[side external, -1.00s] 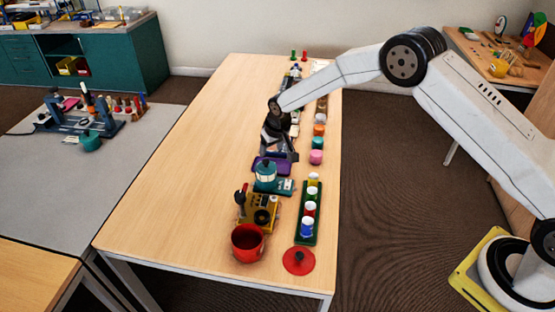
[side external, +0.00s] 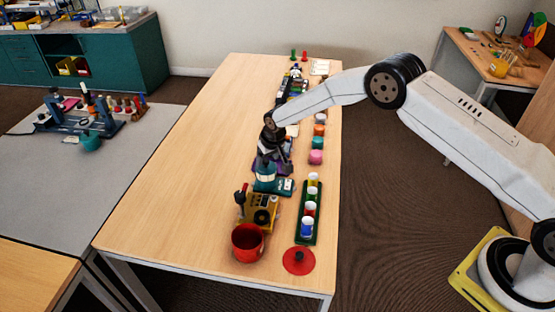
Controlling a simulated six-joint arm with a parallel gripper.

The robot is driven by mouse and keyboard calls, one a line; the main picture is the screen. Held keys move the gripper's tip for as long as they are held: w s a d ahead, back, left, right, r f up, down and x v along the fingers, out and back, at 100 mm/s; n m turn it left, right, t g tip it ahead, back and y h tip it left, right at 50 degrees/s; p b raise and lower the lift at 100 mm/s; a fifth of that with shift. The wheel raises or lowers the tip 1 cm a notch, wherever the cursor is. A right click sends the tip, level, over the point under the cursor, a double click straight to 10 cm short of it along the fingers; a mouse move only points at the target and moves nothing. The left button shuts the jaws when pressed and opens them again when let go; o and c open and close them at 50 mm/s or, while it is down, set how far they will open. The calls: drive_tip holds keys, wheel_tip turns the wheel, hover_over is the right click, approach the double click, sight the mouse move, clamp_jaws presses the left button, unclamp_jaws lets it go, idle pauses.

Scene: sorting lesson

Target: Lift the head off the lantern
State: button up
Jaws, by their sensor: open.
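The lantern (side external: 266,178) is a small teal and pale piece standing upright on the table, just behind the yellow box. Its head is at the top, close under my gripper and partly hidden by it. My gripper (side external: 265,159) is black, points down and is open just above the lantern's top. The fingertips are small and dark here, so I cannot tell whether they touch the head or stand around it.
A yellow box (side external: 263,201) with a dark upright handle and a red pot (side external: 247,246) stand in front. A green rack (side external: 305,237) with several coloured cups is at the right. A red lid (side external: 299,261) lies near the front edge. The table's left side is clear.

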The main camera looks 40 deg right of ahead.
sight(266, 169)
drive_tip(key=shift+x, duration=1.2)
clamp_jaws()
